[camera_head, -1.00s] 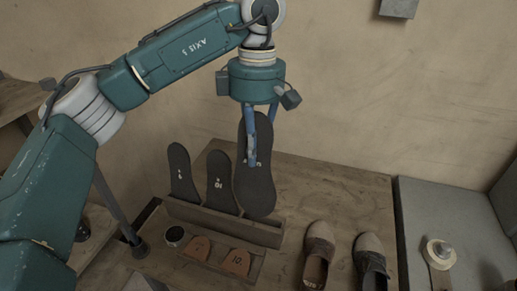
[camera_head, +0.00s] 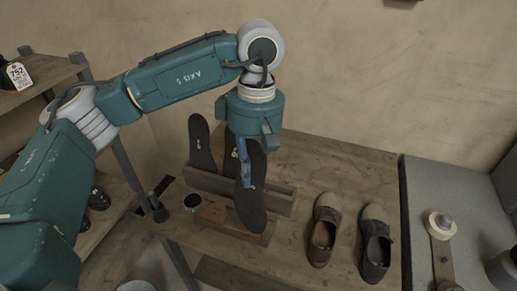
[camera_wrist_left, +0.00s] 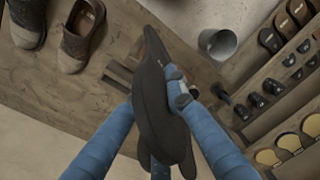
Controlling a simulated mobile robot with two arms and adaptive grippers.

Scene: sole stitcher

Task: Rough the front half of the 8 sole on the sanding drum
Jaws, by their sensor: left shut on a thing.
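My left gripper (camera_head: 244,160) is shut on a dark grey sole (camera_head: 252,192). The sole hangs steeply, its lower end in front of the wooden rack (camera_head: 282,197). It has a small pale mark that I cannot read. The wrist view shows the held sole (camera_wrist_left: 155,95) between my blue fingers (camera_wrist_left: 160,120). Another dark sole (camera_head: 201,142) stands in the rack's left part, and one more (camera_head: 229,150) is mostly hidden behind the gripper. A pale round part (camera_head: 441,226) sits on the grey bench at right; I cannot tell whether it is the sanding drum. My right gripper is out of view.
Two shoes (camera_head: 325,230) (camera_head: 375,243) stand on the wooden table right of the rack. A brown-topped tray (camera_head: 214,213) lies before the rack. A grey cup (camera_wrist_left: 217,43) shows in the wrist view, beside shelves of footwear. The grey bench (camera_head: 420,190) is at right.

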